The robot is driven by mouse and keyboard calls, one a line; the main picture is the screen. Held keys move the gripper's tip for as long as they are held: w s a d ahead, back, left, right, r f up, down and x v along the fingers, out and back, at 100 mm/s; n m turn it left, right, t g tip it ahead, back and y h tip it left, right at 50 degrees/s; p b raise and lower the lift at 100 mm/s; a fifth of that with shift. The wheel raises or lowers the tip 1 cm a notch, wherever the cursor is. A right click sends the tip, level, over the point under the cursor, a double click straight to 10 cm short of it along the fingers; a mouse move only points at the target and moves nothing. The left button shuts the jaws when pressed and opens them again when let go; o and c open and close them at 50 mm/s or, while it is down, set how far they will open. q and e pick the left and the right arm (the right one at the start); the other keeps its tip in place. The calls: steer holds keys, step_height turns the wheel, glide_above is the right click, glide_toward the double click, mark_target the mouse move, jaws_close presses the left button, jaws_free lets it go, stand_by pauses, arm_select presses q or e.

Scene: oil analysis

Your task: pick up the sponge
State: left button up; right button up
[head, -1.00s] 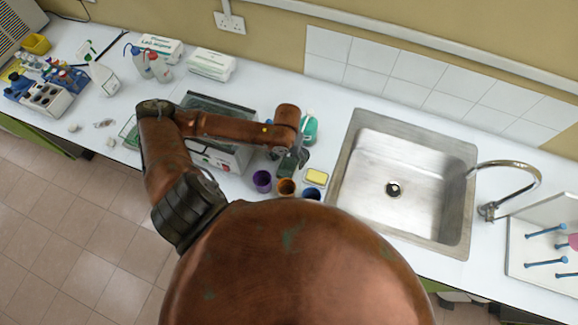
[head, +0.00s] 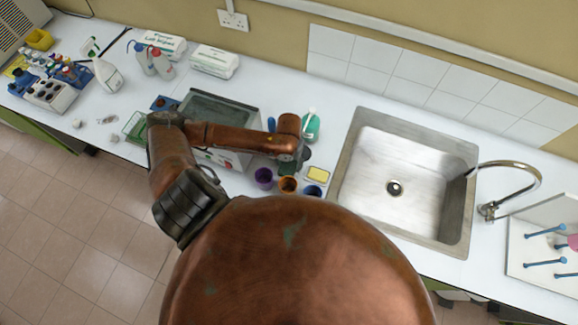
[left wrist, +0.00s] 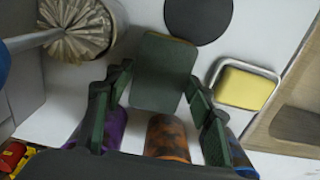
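A yellow sponge (head: 318,174) sits in a pale-rimmed holder just left of the sink. It also shows right of the fingers in the left wrist view (left wrist: 243,89). My left gripper (left wrist: 158,84) is open, its two dark green fingers spread apart. A dark green slab with a brownish far edge (left wrist: 163,72) lies between and beyond the fingertips; whether they touch it, I cannot tell. In the head view my left gripper (head: 297,164) is mostly hidden under its arm, left of the yellow sponge. My right gripper is not in view.
Purple (head: 263,178), orange-brown (head: 287,186) and blue (head: 312,191) cups stand close in front of the gripper. A teal bottle (head: 312,127) stands behind it. The sink (head: 398,180) lies to the right. A black disc (left wrist: 198,17) lies beyond the slab.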

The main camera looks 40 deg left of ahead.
mark_target(289, 165)
arm_select(q)
steer(key=c, duration=0.3)
steer(key=shift+r, duration=0.1)
step_height(289, 165, up, 10)
stand_by(0.4)
